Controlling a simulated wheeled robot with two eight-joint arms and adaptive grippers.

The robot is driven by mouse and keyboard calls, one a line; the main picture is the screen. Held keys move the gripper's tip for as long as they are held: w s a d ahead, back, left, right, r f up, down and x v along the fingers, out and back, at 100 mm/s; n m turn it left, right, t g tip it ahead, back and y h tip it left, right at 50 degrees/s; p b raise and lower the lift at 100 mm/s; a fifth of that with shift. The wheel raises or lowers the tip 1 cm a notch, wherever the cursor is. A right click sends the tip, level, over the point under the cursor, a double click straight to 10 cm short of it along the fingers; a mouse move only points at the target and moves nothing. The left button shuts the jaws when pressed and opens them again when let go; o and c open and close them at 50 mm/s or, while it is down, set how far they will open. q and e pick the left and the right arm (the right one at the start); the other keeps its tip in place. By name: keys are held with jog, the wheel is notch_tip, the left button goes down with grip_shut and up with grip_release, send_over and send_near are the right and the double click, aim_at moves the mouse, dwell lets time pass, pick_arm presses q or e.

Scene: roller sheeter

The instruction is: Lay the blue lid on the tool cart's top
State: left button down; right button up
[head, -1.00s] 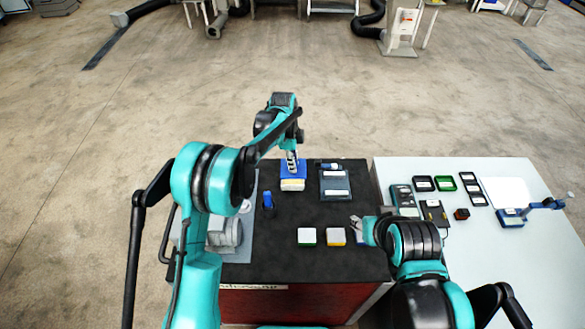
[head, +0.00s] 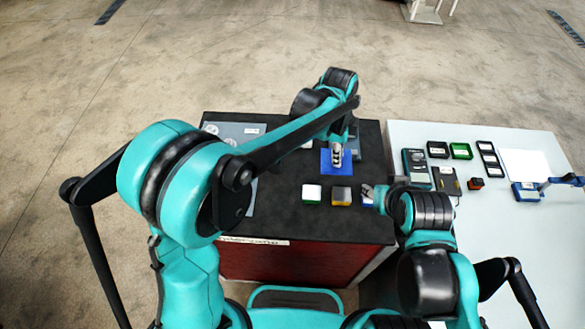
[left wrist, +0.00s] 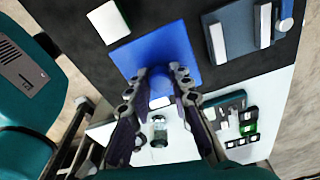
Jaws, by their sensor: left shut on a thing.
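The blue lid (head: 328,168) is a flat square held in my left gripper (head: 337,158), over the black top of the tool cart (head: 320,226). In the left wrist view my left gripper (left wrist: 160,78) is shut on the raised middle of the lid (left wrist: 165,45). The lid looks about level; I cannot tell whether it touches the top. My right gripper (head: 370,194) is at the cart's right side beside a small blue-and-white block (head: 367,202); its jaw opening is not clear.
A white-topped block (head: 312,193) and a yellow-edged block (head: 341,196) stand in front of the lid. A slate-coloured tray (left wrist: 238,28) lies beside the lid. A grey panel (head: 228,131) covers the cart's left. A white table (head: 500,225) stands at the right.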

pick_arm(q)
jog(key=shift+s+a+f, duration=0.25)
jog(key=shift+s+f, duration=0.15)
jog(key=shift+f, duration=0.1)
jog(key=b, duration=0.2)
send_over(303, 167)
jog(key=f, duration=0.6)
jog(key=shift+a+f, duration=0.25)
jog(key=shift+f, duration=0.1)
notch_tip(303, 167, down, 3)
jog(key=shift+f+b, duration=0.15)
jog(key=shift+b, duration=0.45)
jog(key=shift+f, duration=0.3)
jog(key=shift+f, duration=0.1)
jog(key=c, duration=1.4)
grip_release()
jog(key=shift+o, duration=0.2)
